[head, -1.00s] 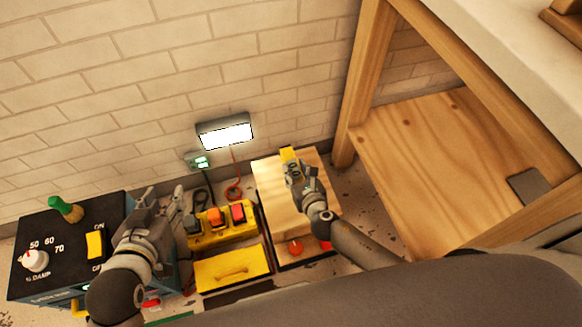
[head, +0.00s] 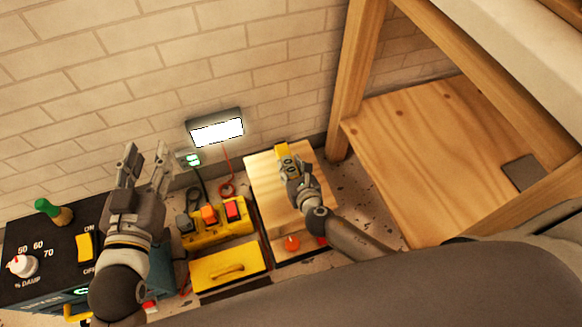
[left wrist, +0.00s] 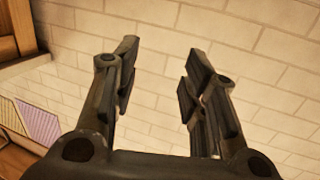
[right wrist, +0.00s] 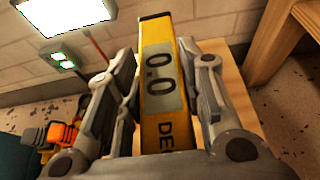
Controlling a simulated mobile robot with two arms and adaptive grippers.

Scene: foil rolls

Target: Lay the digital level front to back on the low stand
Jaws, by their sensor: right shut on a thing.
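The digital level is a yellow bar (right wrist: 165,55) with a grey display reading 0.0. In the right wrist view it stands between the fingers of my right gripper (right wrist: 165,90), which is shut on it. In the head view the yellow level (head: 282,151) shows just beyond my right gripper (head: 290,165), over the low wooden stand (head: 265,190). The level points away toward the wall. I cannot tell whether it touches the stand top. My left gripper (head: 145,165) is open and empty, raised in front of the wall; its spread fingers show in the left wrist view (left wrist: 155,85).
A black box with dials (head: 55,250) stands at the left. A yellow switch block (head: 218,225) and a yellow box with a handle (head: 228,270) lie left of the stand. A lit lamp (head: 215,130) is on the wall. A wooden table frame with a lower shelf (head: 430,150) is at the right.

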